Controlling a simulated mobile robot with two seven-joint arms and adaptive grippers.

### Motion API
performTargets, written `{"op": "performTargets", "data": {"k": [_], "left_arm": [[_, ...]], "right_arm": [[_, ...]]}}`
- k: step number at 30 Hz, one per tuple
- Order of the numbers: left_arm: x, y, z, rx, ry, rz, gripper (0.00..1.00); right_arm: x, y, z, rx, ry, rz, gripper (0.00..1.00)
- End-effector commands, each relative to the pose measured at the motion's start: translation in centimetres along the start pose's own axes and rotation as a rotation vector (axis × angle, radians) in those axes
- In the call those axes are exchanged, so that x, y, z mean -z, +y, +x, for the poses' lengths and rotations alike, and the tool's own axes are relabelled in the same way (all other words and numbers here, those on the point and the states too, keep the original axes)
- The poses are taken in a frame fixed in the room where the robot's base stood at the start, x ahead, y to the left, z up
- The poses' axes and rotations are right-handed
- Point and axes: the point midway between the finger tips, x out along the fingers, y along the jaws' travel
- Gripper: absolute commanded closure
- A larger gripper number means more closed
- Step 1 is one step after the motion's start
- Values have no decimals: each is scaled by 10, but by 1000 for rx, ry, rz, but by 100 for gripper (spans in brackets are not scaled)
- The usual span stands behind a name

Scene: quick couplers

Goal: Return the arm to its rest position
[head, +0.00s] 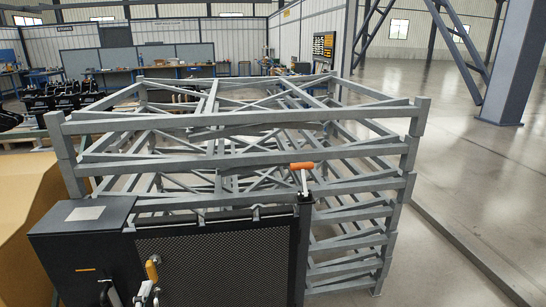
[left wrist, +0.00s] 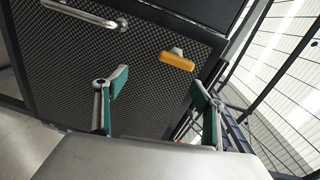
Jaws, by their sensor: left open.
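My left gripper (left wrist: 158,92) is open in the left wrist view, its two teal-padded fingers apart with nothing between them. A yellow handle (left wrist: 177,61) on a dark mesh panel (left wrist: 150,85) lies beyond the fingertips, apart from them. In the head view the yellow handle (head: 152,268) is near the bottom edge. A small grey part just below it may be a fingertip of mine, but I cannot tell. My right gripper is in neither view.
A dark cabinet (head: 82,222) adjoins the mesh panel (head: 215,265), with an orange-topped lever (head: 303,166) at its right. A metal bar handle (left wrist: 85,13) is at upper left in the wrist view. Stacked grey frames (head: 235,130) stand behind. Floor (head: 480,190) is clear at right.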

Motion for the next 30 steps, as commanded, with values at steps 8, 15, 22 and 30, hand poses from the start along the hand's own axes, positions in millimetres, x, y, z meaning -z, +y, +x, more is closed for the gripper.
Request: {"op": "performTargets", "data": {"k": [8,15,22,30], "left_arm": [[29,106,-70,-311,34,-547,31],[57,181,-148,-604,-32,-946,31],[70,205,-183,-722,-81,-1096,31],[70,205,-184,-725,-83,-1102,31]], "right_arm": [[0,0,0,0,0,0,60],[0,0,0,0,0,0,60],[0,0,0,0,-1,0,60],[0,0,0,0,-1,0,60]]}}
